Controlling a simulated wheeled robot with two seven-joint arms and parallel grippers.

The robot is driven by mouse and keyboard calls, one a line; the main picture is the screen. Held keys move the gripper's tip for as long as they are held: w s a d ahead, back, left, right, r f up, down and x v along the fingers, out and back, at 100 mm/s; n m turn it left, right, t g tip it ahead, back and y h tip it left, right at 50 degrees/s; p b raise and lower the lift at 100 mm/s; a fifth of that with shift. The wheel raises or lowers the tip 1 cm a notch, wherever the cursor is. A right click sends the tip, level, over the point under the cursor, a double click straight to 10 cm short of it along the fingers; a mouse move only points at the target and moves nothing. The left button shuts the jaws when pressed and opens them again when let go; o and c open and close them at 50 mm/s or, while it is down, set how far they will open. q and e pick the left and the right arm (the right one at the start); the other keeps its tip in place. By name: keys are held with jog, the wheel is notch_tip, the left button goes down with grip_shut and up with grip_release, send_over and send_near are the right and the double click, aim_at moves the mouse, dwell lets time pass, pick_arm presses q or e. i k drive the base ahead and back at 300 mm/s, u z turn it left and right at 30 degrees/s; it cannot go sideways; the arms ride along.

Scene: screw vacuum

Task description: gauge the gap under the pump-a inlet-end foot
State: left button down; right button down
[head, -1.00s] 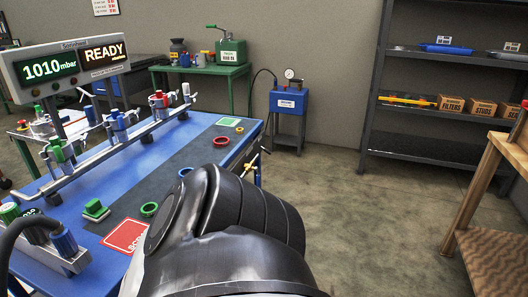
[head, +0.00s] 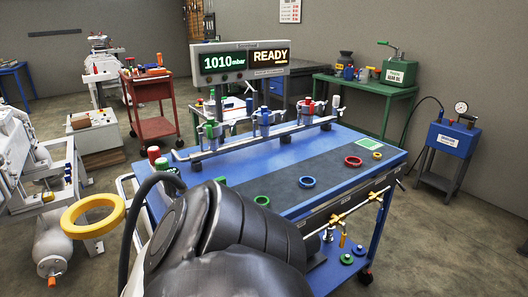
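No label reading pump-a is legible, and no foot or gap under one can be made out. A pale grey machine (head: 20,150) stands at the left edge, cut off by the frame, with a tank (head: 55,245) low beside it. Another pale machine (head: 102,60) stands farther back; I cannot tell whether either is pump-a. No feeler gauge can be made out. My black arm covers the lower middle of the head view, in front of the blue bench's near corner. Neither of my grippers shows.
A blue bench (head: 335,150) with a valve rail, coloured rings and a 1010 mbar READY display (head: 243,60) fills the middle. A yellow ring (head: 93,216) is at left. A red cart (head: 152,90), a green table (head: 365,87) and a blue gauge box (head: 452,138) stand behind. Floor is clear at right.

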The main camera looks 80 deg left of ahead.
aim_at(48, 196)
jog(key=u, duration=0.95)
jog(key=i, duration=5.2)
jog(key=u, duration=3.1)
jog(key=i, duration=6.25)
jog(key=u, duration=1.25)
